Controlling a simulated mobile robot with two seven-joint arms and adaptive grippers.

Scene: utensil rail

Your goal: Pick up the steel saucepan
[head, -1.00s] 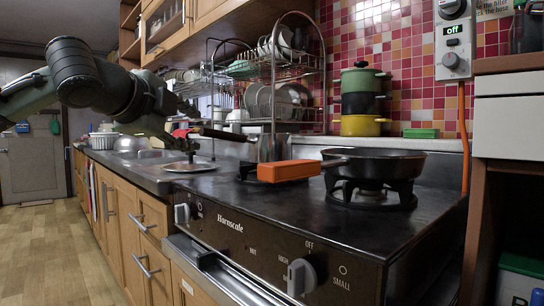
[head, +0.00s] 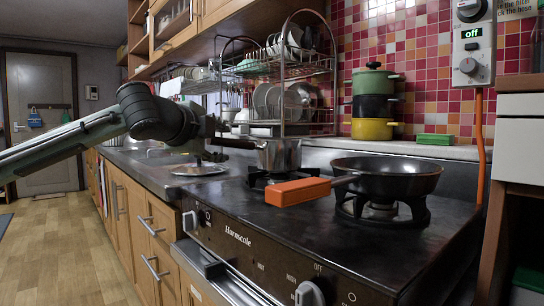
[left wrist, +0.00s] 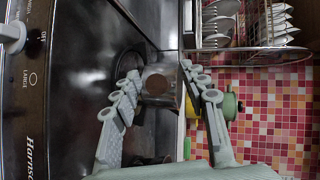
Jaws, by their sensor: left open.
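The steel saucepan (head: 280,154) stands on the rear-left burner of the stove. Its dark handle (head: 236,144) points left, toward my left gripper (head: 212,150). In the left wrist view, my left gripper (left wrist: 161,72) is open, with its two fingers spread apart. A brownish-grey part of the saucepan (left wrist: 160,84) shows in the gap between them. The fingers look small and dark in the head view, and I cannot tell whether they touch the handle. My right gripper is not in view.
A dish rack (head: 282,100) stands behind the saucepan. Stacked pots (head: 373,104) are at the back right. A round metal lid (head: 199,170) lies left of the stove.

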